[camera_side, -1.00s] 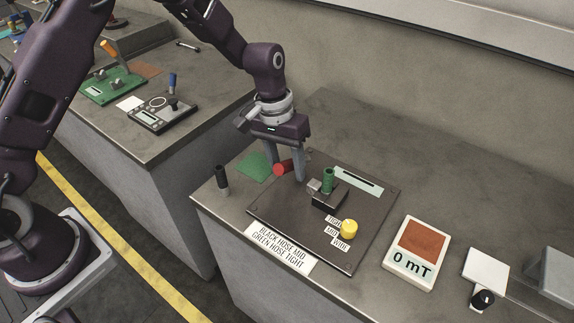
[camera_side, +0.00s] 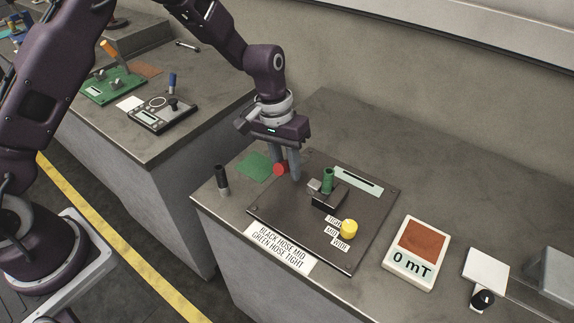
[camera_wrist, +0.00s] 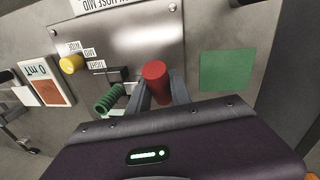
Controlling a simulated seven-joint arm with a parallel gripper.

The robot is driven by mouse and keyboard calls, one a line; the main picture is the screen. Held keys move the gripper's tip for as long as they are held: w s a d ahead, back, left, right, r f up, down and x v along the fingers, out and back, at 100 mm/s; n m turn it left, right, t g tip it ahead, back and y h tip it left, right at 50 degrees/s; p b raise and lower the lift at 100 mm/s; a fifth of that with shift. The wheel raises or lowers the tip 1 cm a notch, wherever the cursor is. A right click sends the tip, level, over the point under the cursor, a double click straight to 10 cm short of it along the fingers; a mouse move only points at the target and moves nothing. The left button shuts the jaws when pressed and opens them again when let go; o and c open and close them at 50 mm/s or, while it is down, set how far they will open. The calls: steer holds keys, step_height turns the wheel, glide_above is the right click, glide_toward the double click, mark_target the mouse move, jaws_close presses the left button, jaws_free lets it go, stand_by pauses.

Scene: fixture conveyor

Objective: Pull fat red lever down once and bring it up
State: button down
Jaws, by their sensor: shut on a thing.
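The fat red lever (camera_side: 279,169) stands at the back left corner of the dark metal plate (camera_side: 285,228). Its round red end also shows in the wrist view (camera_wrist: 155,73). My gripper (camera_side: 286,172) points down over this corner, with its fingers close together. In the wrist view my gripper (camera_wrist: 160,98) has a finger on each side of the red lever and is shut on it. The lever's lower part and its base are hidden by the fingers.
A yellow knob (camera_side: 349,229) is on the plate's front right. A black-topped cylinder (camera_side: 221,180) stands left of the plate. A display reading 0 mT (camera_side: 412,263) lies to the right.

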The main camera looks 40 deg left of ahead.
stand_by(0.9)
steer(key=shift+w+r+g, duration=0.5)
steer(key=shift+r+g, duration=0.3)
steer(key=shift+g, duration=0.3)
steer(key=c, duration=1.2)
jaws_free()
steer(key=shift+o, duration=0.2)
steer(key=v, duration=0.7)
steer(key=shift+r, duration=0.15)
